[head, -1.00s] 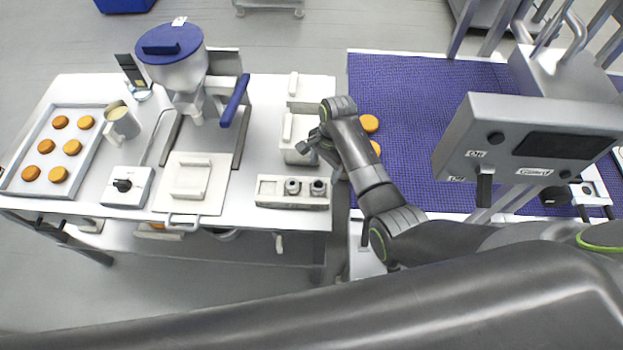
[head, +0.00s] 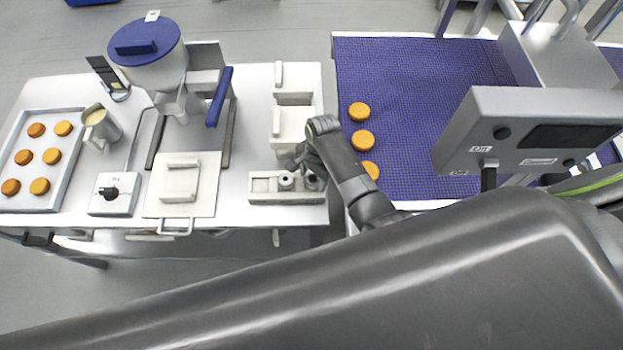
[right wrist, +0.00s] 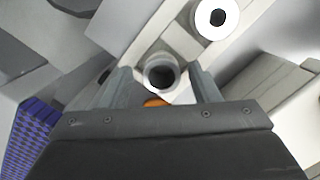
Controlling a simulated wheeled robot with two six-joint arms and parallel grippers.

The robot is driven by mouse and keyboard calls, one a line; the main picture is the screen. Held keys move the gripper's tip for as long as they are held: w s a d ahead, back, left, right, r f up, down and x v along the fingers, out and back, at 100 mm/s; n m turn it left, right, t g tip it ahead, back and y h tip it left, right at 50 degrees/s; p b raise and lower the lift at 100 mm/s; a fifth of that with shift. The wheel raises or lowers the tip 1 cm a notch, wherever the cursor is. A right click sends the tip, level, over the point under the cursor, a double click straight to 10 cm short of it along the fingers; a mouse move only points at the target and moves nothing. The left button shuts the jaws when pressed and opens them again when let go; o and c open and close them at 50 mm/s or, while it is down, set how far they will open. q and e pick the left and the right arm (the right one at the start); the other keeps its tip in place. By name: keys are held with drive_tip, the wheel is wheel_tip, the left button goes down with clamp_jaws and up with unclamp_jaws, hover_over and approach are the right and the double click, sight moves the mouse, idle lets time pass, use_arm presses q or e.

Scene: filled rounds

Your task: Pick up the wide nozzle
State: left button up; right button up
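Two grey nozzles stand upright in a pale rack (head: 262,197) at the right end of the table. In the right wrist view, one nozzle (right wrist: 160,72) has the wider dark opening, so it looks like the wide one. The other nozzle (right wrist: 215,17) has a pale rim and a smaller hole; it also shows in the head view (head: 286,182). My right gripper (right wrist: 162,88) is open, its fingers on either side of the wider nozzle, with gaps visible. In the head view my right gripper (head: 305,162) partly hides that nozzle. My left gripper is not in view.
White lidded boxes (head: 293,120) stand behind the rack. A blue conveyor mat (head: 420,110) with orange rounds (head: 363,140) lies to the right, beside a grey control box (head: 530,140). A depositor with a blue lid (head: 145,40) and a tray of rounds (head: 67,170) are left.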

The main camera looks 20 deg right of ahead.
drive_tip(key=c, duration=0.5)
drive_tip(key=shift+c, duration=1.1)
drive_tip(key=shift+w, duration=0.1)
drive_tip(key=shift+c, duration=1)
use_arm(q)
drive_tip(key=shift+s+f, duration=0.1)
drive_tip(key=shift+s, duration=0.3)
